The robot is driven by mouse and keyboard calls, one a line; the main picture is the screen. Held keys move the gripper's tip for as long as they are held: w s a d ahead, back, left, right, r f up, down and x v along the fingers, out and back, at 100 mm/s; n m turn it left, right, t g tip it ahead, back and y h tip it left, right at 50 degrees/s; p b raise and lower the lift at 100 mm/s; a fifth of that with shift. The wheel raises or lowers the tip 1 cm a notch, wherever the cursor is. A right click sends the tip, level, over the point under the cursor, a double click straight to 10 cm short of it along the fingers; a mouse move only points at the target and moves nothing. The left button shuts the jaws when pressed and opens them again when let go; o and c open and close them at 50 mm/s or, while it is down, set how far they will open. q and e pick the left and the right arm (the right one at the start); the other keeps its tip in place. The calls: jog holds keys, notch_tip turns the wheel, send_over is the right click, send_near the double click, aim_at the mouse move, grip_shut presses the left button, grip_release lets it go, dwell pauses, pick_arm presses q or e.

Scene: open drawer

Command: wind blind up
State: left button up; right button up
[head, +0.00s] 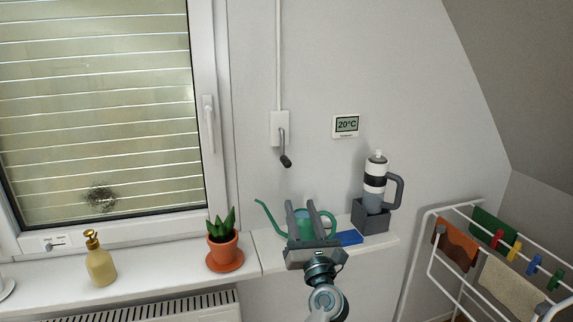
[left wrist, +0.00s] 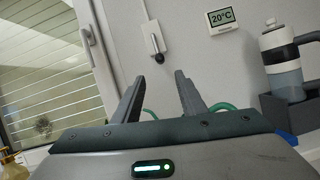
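The blind (head: 100,100) is lowered across the window behind the glass, its slats showing light gaps; it also shows in the left wrist view (left wrist: 40,85). A crank with a dark knob (head: 284,150) hangs from a white wall box (head: 279,127), under a thin vertical rod. The crank also shows in the left wrist view (left wrist: 157,46), beyond and between my fingers. My left gripper (head: 310,208) is open and empty, below the crank and apart from it, in front of the sill. My right gripper is not in view.
A green watering can (head: 268,212) stands on the sill behind my left gripper. A potted plant (head: 222,245), soap bottle (head: 100,264), blue item (head: 349,238) and bottle (head: 375,185) in a grey holder line the sill. A drying rack (head: 440,270) is at right.

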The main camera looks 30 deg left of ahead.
aim_at(288, 167)
pick_arm(q)
jog(key=p+x, duration=0.4)
jog(key=x, duration=1.1)
jog(key=shift+w+a+r, duration=0.2)
jog(key=shift+w+a, duration=0.05)
jog(key=shift+p+x, duration=0.3)
jog(key=shift+x, duration=0.5)
jog(key=shift+c, duration=0.7)
jog(key=shift+f, duration=0.1)
grip_shut()
